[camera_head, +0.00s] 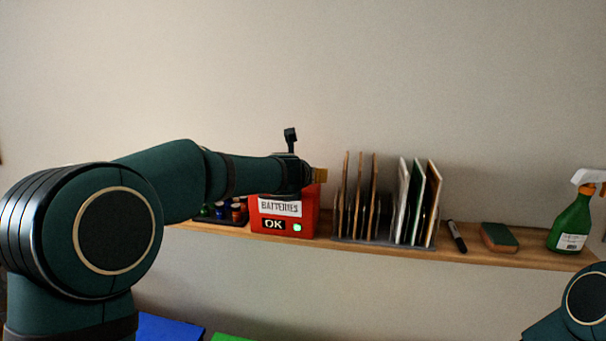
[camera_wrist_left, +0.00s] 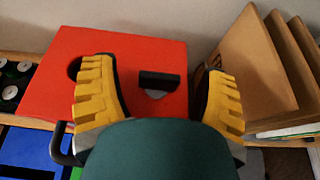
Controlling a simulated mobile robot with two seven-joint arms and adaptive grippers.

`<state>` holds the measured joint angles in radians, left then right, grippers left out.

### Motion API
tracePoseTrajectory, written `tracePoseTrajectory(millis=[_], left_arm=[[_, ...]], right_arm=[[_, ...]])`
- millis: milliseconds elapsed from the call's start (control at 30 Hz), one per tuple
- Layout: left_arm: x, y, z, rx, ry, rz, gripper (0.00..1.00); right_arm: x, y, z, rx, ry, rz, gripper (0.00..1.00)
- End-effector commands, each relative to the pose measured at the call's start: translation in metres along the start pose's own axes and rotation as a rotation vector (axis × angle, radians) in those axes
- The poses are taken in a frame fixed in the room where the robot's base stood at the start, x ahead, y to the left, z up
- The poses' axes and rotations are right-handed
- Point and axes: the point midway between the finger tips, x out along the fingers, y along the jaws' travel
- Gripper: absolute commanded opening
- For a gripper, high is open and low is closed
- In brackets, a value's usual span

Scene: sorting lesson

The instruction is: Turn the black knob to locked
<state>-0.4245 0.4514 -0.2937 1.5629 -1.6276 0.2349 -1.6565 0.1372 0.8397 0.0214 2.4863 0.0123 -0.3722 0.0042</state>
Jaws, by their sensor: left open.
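A red box (camera_head: 312,215) labelled "BATTERIES" stands on the wooden shelf, with an "OK" sign and a lit green light (camera_head: 297,227) on its front. In the left wrist view, the box's red top (camera_wrist_left: 130,45) carries the black knob (camera_wrist_left: 160,80), a short bar lying crosswise, with a pale grey mark beside it. No lock labels are readable. My left gripper (camera_wrist_left: 161,78) is open, its yellow fingers apart on either side of the knob, not visibly touching it. In the head view the left gripper (camera_head: 319,175) is over the box and the knob is hidden. My right gripper is out of view.
Right of the box, a rack (camera_head: 385,243) holds upright brown, white and green boards. Further right are a marker (camera_head: 457,237), a green-brown sponge (camera_head: 499,237) and a spray bottle (camera_head: 571,222). A dark tray of batteries (camera_head: 222,213) is at left. Blue and green surfaces lie below.

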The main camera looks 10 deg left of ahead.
Motion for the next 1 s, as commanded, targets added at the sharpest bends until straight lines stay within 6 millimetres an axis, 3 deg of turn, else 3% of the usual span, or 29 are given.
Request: tracePoseTrajectory(millis=[433,467,633,1000], left_arm=[[0.0098,-0.0002,-0.0003,-0.001,0.000,-0.001,0.73],[0.0098,-0.0002,-0.0003,-0.001,0.000,-0.001,0.67],[0.0096,-0.0003,-0.0002,-0.001,0.000,-0.001,0.08],[0.0096,-0.0007,-0.0002,-0.006,0.000,0.016,0.05]], right_arm=[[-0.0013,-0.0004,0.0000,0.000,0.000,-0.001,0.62],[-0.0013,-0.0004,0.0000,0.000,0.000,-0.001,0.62],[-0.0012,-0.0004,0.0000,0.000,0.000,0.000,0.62],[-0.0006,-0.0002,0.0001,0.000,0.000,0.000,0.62]])
